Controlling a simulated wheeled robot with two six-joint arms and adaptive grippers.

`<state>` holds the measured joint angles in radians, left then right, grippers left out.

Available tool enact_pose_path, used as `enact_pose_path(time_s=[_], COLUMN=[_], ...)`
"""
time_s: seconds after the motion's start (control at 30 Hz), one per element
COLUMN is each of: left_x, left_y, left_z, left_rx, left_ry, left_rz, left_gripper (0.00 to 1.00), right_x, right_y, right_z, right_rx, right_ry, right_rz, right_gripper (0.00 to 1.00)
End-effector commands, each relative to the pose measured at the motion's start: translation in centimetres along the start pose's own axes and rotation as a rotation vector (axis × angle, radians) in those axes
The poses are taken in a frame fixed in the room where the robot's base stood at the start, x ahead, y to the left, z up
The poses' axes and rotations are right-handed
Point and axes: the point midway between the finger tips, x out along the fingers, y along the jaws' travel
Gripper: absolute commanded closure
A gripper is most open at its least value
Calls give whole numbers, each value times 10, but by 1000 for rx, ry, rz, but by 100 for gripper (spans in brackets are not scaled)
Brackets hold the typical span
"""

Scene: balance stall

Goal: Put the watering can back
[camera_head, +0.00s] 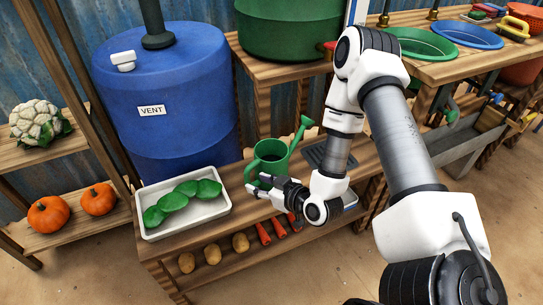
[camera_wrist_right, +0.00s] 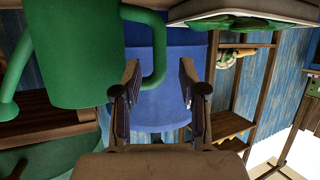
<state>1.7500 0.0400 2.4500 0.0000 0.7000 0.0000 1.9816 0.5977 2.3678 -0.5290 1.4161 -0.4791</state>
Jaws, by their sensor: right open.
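The green watering can (camera_head: 270,157) stands upright on the wooden bench, just right of the white tray, its spout pointing up to the right. My right gripper (camera_head: 259,186) is at the near side of the can, open and empty. In the right wrist view, the can (camera_wrist_right: 75,60) fills the upper left, with its handle loop (camera_wrist_right: 158,50) ahead of the open fingers (camera_wrist_right: 158,80). I cannot tell whether a finger touches the handle. My left gripper is not in view.
The white tray (camera_head: 150,226) holds green leafy pieces. A dark grey square pad (camera_head: 318,155) lies right of the can, partly behind my arm. The blue barrel (camera_head: 185,118) stands behind.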

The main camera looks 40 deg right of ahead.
Motion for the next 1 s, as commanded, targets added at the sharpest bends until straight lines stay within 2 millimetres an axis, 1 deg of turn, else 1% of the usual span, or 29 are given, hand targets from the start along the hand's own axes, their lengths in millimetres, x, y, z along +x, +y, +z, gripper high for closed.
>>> enact_pose_path(time_s=[0.03, 0.1, 0.2, 0.3, 0.37, 0.43, 0.47, 0.5, 0.53, 0.57, 0.6, 0.67, 0.7, 0.77, 0.83, 0.9, 1.0], left_x=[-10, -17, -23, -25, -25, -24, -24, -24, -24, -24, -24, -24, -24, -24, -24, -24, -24], left_y=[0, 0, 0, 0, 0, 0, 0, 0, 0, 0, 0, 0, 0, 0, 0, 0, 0], left_z=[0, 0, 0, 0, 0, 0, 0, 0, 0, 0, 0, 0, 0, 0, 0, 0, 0], left_rx=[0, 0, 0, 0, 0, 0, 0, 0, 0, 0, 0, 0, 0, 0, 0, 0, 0], left_ry=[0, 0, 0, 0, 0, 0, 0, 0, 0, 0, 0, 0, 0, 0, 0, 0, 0], left_rz=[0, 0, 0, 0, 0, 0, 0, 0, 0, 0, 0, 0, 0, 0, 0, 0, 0], left_gripper=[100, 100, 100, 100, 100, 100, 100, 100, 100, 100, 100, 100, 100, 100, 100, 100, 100], right_x=[-16, -33, -51, -60, -60, -57, -57, -60, -65, -72, -84, -104, -118, -134, -147, -151, -151], right_y=[1, 1, 1, -1, -8, -25, -35, -49, -60, -69, -79, -90, -96, -100, -103, -104, -103], right_z=[-4, -4, -3, 0, 9, 34, 49, 73, 92, 112, 136, 165, 180, 195, 204, 206, 206], right_rx=[9, 9, 6, 2, 6, 21, 32, 51, 67, 84, 106, 135, 150, 167, 182, 190, 192], right_ry=[-2, -3, -1, -7, -50, -171, -249, -371, -472, -576, -710, -888, -983, -1088, -1155, -1177, -1177], right_rz=[4, 4, 4, -2, -23, -69, -90, -113, -123, -123, -108, -62, -24, 32, 79, 97, 98], right_gripper=[58, 58, 58, 58, 58, 58, 58, 58, 58, 58, 58, 58, 58, 58, 58, 58, 58])
